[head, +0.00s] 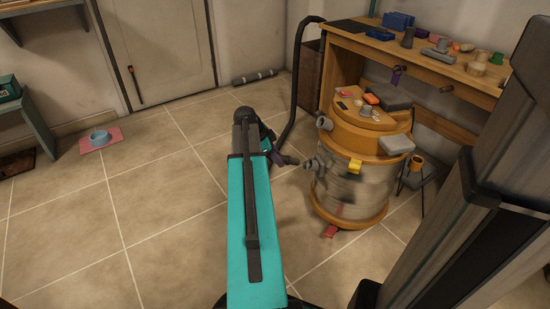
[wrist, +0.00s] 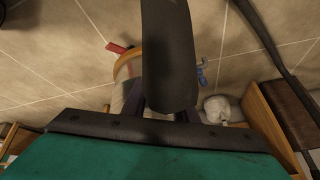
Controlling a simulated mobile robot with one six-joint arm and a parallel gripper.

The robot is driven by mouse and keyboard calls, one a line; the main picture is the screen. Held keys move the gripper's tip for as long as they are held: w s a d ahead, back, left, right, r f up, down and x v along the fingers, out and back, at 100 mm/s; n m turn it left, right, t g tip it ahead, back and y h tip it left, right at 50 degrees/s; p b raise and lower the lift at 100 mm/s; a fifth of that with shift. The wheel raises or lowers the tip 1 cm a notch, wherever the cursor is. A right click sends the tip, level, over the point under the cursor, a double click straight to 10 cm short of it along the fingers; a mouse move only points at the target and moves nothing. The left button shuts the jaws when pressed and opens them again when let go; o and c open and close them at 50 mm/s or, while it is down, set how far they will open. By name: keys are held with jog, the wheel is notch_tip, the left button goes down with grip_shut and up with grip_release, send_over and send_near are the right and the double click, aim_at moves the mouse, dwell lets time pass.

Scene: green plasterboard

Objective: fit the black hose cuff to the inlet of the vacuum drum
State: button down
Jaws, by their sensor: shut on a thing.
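My gripper (head: 277,157) is shut on the black hose cuff (head: 290,160), left of the vacuum drum (head: 345,190). The drum has an orange lid and a cloudy body. A grey stub (head: 312,163) on its left side, seemingly the inlet, faces the cuff at about the same height. A small gap appears between them; depth is hard to judge. In the wrist view the cuff (wrist: 168,55) is a large dark cylinder between the fingers (wrist: 165,106). It hides much of the drum, whose orange rim (wrist: 126,66) shows behind. The inlet is hidden there.
The black hose (head: 294,90) arches up behind the gripper. A second grey stub (head: 324,122) sits higher on the drum. Loose items lie on the lid. A wooden workbench (head: 440,68) stands behind. A red piece (head: 330,231) lies by the base. The left floor is mostly clear.

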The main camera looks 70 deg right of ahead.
aim_at(297, 160)
jog(key=shift+s+d+f, duration=0.5)
jog(key=shift+s+d, duration=0.15)
jog(key=shift+s, duration=0.2)
jog(key=shift+s+d+f, duration=0.45)
jog(key=shift+s+d, duration=0.15)
jog(key=shift+s, duration=0.2)
jog(key=shift+s+d+f+b, duration=0.15)
jog(key=shift+s+d+f, duration=0.2)
jog(key=shift+s+d, duration=0.25)
jog(key=shift+s+d+f+b, duration=0.1)
jog(key=shift+s+d+f, duration=0.3)
jog(key=shift+s, duration=0.25)
jog(key=shift+s+d+f+b, duration=0.15)
jog(key=shift+s+d+f, duration=0.25)
jog(key=shift+s, duration=0.25)
dwell(0.4)
jog(key=c, duration=1.4)
grip_release()
jog(key=shift+o, duration=0.2)
jog(key=shift+r, duration=0.1)
jog(key=p+v, duration=0.4)
jog(key=v, duration=0.9)
jog(key=shift+w+r+p, duration=0.15)
jog(key=shift+r+p, duration=0.1)
jog(key=shift+p, duration=0.05)
